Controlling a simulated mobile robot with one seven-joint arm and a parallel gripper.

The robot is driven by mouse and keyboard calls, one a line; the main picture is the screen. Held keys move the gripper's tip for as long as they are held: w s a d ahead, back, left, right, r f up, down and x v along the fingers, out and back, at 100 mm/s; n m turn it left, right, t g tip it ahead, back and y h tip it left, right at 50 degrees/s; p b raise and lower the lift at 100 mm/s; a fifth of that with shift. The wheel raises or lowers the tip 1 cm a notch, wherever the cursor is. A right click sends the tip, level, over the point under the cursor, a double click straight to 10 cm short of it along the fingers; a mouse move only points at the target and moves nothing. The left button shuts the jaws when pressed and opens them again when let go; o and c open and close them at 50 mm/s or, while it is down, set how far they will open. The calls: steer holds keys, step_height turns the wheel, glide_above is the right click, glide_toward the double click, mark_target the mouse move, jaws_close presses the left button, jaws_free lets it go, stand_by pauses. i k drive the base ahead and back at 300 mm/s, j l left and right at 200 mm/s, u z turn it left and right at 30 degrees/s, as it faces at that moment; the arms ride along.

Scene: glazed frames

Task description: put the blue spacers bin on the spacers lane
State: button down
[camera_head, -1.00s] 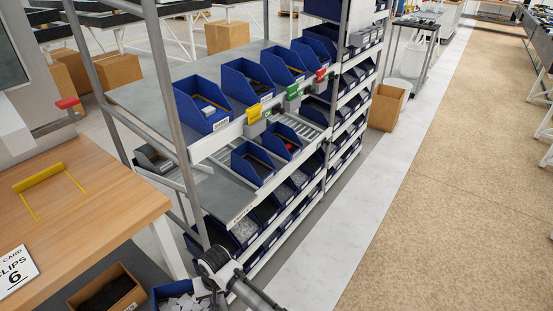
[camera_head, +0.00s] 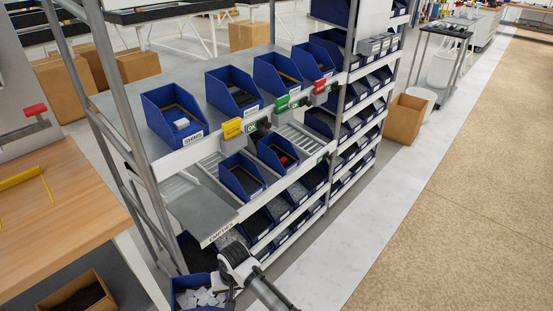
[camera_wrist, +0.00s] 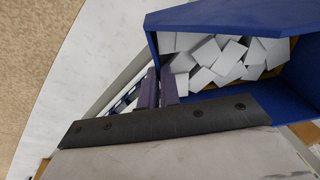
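The blue bin (camera_head: 179,284) full of white square pieces is at the bottom of the head view, beside the front of the rack. It fills the upper right of the wrist view (camera_wrist: 215,18). My gripper (camera_wrist: 158,85) is shut on the bin's near wall, with its two fingers close together at the rim. In the head view my gripper is partly hidden behind my wrist. The flow rack (camera_head: 190,158) has bins on an upper shelf and on roller lanes below. I cannot read which lane is for spacers.
Several blue bins (camera_head: 168,124) stand on the upper shelf behind yellow, green and red tags. A lower sloped tray (camera_head: 200,205) carries a label that seems to read EMPTIES. A wooden bench (camera_head: 60,215) is at left. The pale floor strip (camera_head: 375,235) at right is clear.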

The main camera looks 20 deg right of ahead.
mark_target(306, 146)
steer(key=i+l, duration=0.1)
steer(key=l, duration=0.45)
steer(key=i+l, duration=0.1)
steer(key=l, duration=0.45)
steer(key=i+l, duration=0.1)
steer(key=l, duration=0.45)
